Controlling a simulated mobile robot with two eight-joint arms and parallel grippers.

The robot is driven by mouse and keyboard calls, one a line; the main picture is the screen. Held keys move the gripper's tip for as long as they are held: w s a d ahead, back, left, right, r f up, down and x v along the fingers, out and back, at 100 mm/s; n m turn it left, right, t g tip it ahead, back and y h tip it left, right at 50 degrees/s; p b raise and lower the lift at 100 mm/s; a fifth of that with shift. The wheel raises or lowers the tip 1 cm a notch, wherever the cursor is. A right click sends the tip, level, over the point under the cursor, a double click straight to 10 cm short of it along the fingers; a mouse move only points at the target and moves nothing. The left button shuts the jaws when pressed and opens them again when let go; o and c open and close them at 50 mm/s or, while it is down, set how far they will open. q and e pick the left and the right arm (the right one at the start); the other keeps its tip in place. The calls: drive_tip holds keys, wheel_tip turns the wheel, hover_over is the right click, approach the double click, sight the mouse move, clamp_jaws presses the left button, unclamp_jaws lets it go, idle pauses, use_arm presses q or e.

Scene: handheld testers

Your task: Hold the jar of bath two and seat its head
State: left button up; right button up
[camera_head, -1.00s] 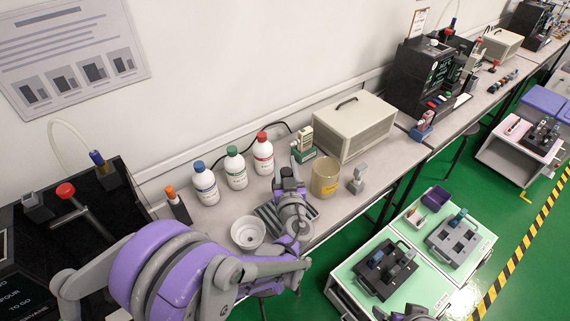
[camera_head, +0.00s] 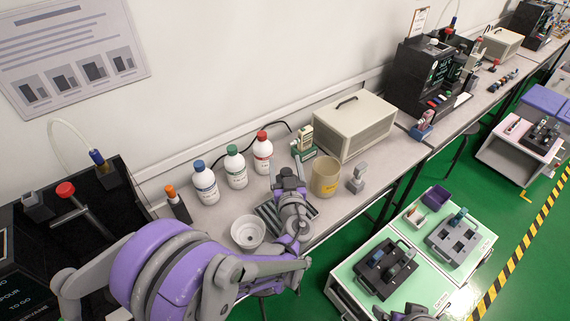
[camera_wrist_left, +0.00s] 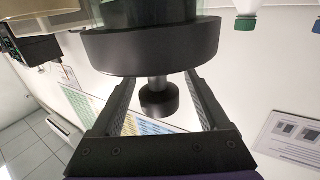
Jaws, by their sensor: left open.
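My left gripper (camera_head: 288,174) is open over the bench, beside the yellowish beaker (camera_head: 326,177). In the left wrist view, its two fingers (camera_wrist_left: 152,88) stand on either side of a dark knob (camera_wrist_left: 159,100) on a short stem. The stem joins a wide dark disc (camera_wrist_left: 150,46), with a clear greenish wall (camera_wrist_left: 135,14) beyond it. This looks like a glass jar with its head, seen upside down. The fingers show gaps to the knob. In the head view my gripper and wrist hide this piece, and I cannot tell whether the head is fully seated.
Three white bottles (camera_head: 236,170) stand behind on the left. A white bowl (camera_head: 248,232) is near the front edge. A green-based handheld tester (camera_head: 304,142) and a beige box (camera_head: 354,125) stand behind. A small grey stand (camera_head: 357,178) is right of the beaker.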

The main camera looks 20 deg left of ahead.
use_arm(q)
drive_tip(key=b+v, duration=0.1)
drive_tip(key=v, duration=1)
drive_tip(key=shift+w+a, duration=0.1)
drive_tip(key=s+a+f+g+p, duration=0.2)
drive_tip(key=s+a+f+g, duration=0.1)
drive_tip(key=s+a+g, duration=0.6)
drive_tip(key=s+d+m+g+h+p, duration=0.1)
drive_tip(key=s+d+m+g+h, duration=0.1)
drive_tip(key=s+h, duration=0.4)
drive_tip(key=s+d+m, duration=0.1)
drive_tip(key=s+m, duration=0.1)
drive_tip(key=s, duration=0.3)
drive_tip(key=shift+d+h+p, duration=0.15)
drive_tip(key=shift+h+p, duration=0.2)
drive_tip(key=shift+h, duration=0.05)
drive_tip(key=shift+f, duration=0.1)
